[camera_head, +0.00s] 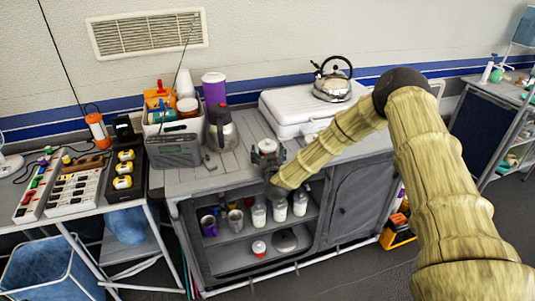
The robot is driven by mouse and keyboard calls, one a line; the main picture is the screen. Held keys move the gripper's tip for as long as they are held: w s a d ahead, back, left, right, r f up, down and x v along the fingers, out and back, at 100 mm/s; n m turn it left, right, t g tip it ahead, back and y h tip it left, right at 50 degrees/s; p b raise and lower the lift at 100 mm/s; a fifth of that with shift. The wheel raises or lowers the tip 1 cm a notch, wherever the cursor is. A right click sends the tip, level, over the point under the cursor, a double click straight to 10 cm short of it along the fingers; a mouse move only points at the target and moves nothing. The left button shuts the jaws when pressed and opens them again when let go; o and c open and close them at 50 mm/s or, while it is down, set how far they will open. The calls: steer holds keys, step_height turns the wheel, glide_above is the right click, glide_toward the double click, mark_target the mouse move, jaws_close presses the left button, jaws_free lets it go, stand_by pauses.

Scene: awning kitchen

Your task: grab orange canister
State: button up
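An orange and white canister (97,129) stands upright on the left table, behind the power strips. Another orange item (158,96) sits in the grey bin on the counter; its shape is partly hidden by cups. My gripper (267,148) is over the front middle of the grey counter, well to the right of the orange and white canister. Its dark fingers look spread apart. A small pale shape shows between them, and I cannot tell whether it is part of the gripper or a thing behind it.
A steel carafe (222,130), a purple cup (214,89) and the grey bin (174,148) stand on the counter between my gripper and the left table. A white case (290,112) with a kettle (332,80) is at the back right. Shelves below hold several cups and jars.

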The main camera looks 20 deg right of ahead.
steer(key=c, duration=1)
steer(key=shift+c, duration=0.3)
steer(key=shift+r, duration=0.2)
